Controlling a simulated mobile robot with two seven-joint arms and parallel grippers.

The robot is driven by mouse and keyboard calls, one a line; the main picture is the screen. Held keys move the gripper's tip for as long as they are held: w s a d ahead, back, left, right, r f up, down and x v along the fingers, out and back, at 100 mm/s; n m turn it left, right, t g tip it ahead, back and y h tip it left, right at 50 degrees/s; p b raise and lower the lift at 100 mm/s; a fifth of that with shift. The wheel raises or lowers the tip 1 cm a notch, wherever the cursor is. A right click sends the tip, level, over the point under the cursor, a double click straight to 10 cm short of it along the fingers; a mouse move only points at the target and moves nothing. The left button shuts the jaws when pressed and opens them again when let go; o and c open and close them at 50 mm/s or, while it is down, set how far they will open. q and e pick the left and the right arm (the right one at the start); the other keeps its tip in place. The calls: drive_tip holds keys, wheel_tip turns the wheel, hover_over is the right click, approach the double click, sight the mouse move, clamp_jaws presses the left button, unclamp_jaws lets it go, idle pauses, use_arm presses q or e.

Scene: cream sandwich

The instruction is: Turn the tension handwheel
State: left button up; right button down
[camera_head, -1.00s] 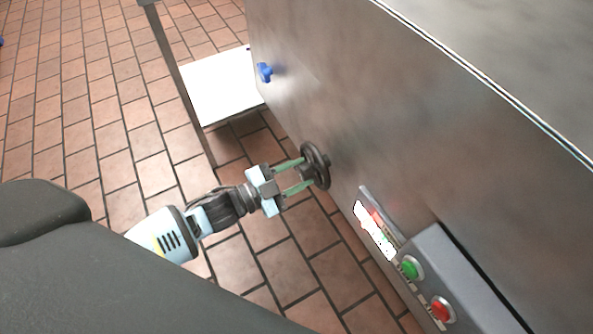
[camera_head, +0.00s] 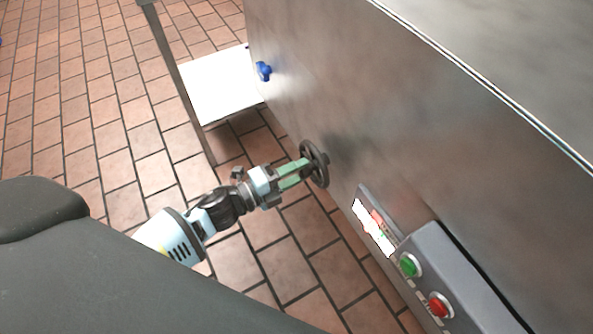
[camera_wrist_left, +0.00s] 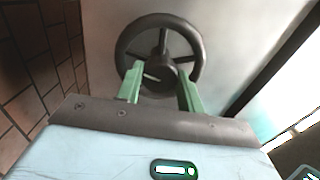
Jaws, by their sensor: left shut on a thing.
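The dark tension handwheel (camera_head: 316,163) stands out from the steel side of the machine. It also shows in the left wrist view (camera_wrist_left: 160,28), with a round rim, spokes and a hub. My left gripper (camera_head: 302,166) reaches it from the left, its green fingers at the wheel's near side. In the left wrist view my left gripper (camera_wrist_left: 160,80) has one finger on each side of the hub, and it is shut on the handwheel. The exact contact at the fingertips is partly hidden. My right gripper is not in view.
The steel machine wall (camera_head: 420,140) fills the right. A blue knob (camera_head: 264,71) is on it farther back. A lit panel (camera_head: 373,228), a green button (camera_head: 410,265) and a red button (camera_head: 440,305) lie nearer. A white shelf (camera_head: 220,88) is behind; tiled floor is clear at left.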

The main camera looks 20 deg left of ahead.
use_arm(q)
drive_tip(key=m, duration=0.3)
drive_tip(key=shift+f+b, duration=0.1)
drive_tip(key=shift+b, duration=0.2)
drive_tip(key=m+b, duration=0.1)
drive_tip(key=m, duration=0.5)
drive_tip(key=shift+b, duration=0.4)
drive_tip(key=shift+m, duration=0.6)
drive_tip(key=o, duration=0.9)
drive_tip(key=shift+c, duration=0.2)
drive_tip(key=shift+o, duration=0.6)
